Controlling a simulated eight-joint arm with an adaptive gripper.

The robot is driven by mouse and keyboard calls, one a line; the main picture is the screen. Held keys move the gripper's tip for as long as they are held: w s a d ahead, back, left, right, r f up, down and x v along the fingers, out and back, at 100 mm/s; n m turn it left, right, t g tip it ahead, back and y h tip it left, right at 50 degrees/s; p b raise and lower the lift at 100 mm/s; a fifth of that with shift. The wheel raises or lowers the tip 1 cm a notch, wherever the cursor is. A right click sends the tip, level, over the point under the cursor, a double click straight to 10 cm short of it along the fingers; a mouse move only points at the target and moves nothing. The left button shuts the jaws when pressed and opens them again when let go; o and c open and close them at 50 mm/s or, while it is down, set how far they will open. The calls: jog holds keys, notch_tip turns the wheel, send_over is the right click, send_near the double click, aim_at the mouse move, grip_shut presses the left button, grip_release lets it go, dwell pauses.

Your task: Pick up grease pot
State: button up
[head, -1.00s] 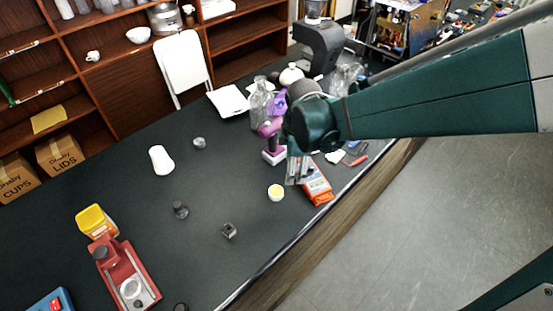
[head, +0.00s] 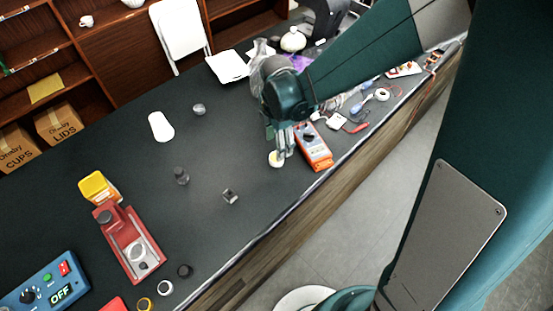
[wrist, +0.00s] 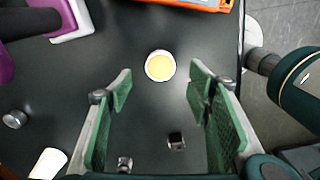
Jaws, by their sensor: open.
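The grease pot (wrist: 160,66) is a small round white pot with yellow contents. In the wrist view it lies on the dark bench top, beyond and between my gripper's fingertips, with nothing held. My gripper (wrist: 160,82) is open and empty, its green pads facing each other. In the head view my gripper (head: 283,146) hangs close by the pot (head: 274,160), whose right side is partly covered by the fingers. I cannot tell the exact height of the fingertips above the pot.
An orange meter (head: 313,147) lies just right of my gripper near the bench edge. A purple tool (wrist: 70,18) stands at the wrist view's upper left. Small dark parts (wrist: 176,141) lie nearby. The bench left of the pot is mostly clear.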

jog(key=shift+f, duration=1.35)
jog(key=shift+s+a+f, duration=0.1)
jog(key=shift+f, duration=2.5)
jog(key=c, duration=1)
